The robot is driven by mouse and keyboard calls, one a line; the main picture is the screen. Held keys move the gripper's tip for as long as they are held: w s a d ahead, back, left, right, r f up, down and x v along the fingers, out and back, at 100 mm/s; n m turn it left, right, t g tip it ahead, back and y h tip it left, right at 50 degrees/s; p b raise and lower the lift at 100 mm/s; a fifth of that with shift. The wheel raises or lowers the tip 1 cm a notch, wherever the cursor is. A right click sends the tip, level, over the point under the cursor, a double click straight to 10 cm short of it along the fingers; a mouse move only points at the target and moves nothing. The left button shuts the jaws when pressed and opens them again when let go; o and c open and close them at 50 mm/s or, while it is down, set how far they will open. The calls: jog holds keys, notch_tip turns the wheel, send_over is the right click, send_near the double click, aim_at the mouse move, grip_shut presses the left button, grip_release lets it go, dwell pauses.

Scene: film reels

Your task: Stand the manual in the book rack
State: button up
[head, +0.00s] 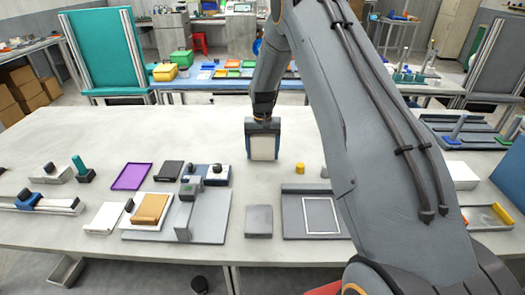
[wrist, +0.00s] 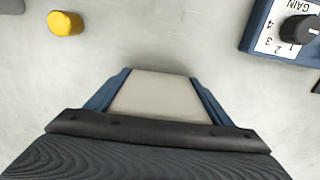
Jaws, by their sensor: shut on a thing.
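My gripper (head: 262,124) points down over the middle of the white table. No book rack can be made out for certain; my arm hides part of the table to the right.
A yellow cylinder (head: 299,168) and a blue-sided box with knobs (head: 213,176) stand near the manual. A grey board with a white outline (head: 292,220) lies in front. A purple mat (head: 131,177) lies left.

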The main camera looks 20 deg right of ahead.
jog(key=shift+f, duration=0.15)
jog(key=o, duration=1.2)
jog(key=shift+c, duration=0.2)
